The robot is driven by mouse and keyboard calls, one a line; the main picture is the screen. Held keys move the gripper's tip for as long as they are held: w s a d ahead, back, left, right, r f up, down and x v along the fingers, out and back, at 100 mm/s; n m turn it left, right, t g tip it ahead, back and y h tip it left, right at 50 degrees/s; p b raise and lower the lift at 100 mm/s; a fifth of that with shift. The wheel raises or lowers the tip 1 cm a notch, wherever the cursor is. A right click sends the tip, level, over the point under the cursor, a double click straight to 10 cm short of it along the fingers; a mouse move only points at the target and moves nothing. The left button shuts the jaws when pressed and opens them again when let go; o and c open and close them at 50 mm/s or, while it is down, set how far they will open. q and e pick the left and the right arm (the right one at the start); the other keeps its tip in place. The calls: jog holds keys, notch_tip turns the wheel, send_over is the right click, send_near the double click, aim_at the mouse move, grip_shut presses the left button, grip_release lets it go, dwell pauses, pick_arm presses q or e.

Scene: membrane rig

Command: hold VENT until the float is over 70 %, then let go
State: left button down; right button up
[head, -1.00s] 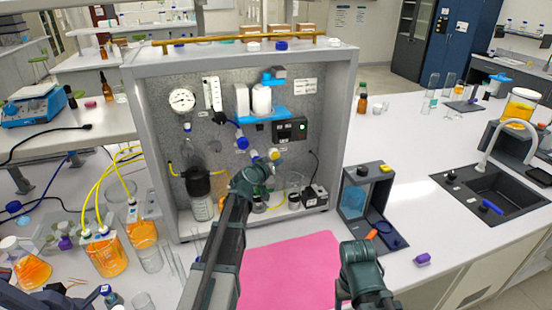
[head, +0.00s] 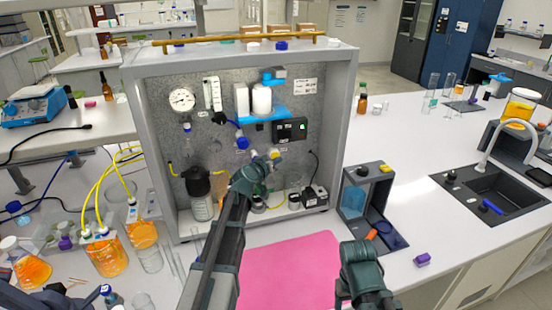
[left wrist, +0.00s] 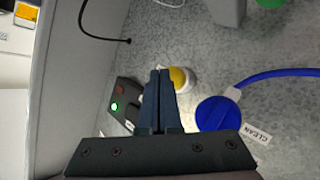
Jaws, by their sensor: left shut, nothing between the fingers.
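My left gripper (head: 262,163) is shut and empty in front of the rig panel. In the left wrist view its fingertips (left wrist: 160,74) are right beside a yellow-and-white knob (left wrist: 182,79). The yellow knob also shows in the head view (head: 275,153). I cannot tell whether the fingers touch it. No VENT label is readable. An upright scale tube (head: 212,94) is on the panel; its float level is too small to read. A dark control box (head: 290,130) shows a green light in the left wrist view (left wrist: 114,106). My right gripper (head: 357,255) is low; its jaws are unclear.
A blue knob (left wrist: 218,113) marked CLEAN is close to the left fingers. A round gauge (head: 182,99) and a dark-capped bottle (head: 199,190) are to the left in the rig. A pink mat (head: 290,272) lies clear in front.

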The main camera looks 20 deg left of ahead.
pick_arm(q)
jog(key=shift+w+a, duration=0.35)
jog(key=shift+w, duration=0.15)
dwell(0.9)
jog(key=shift+s+d, duration=0.1)
dwell(2.8)
jog(key=shift+s+d, duration=0.45)
jog(key=shift+s, duration=0.25)
jog(key=shift+s, duration=0.1)
jog(key=s+d, duration=0.1)
jog(key=s, duration=0.1)
jog(key=s+d, duration=0.1)
jog(key=s, duration=0.1)
jog(key=shift+d, duration=0.4)
jog(key=shift+d+f, duration=0.1)
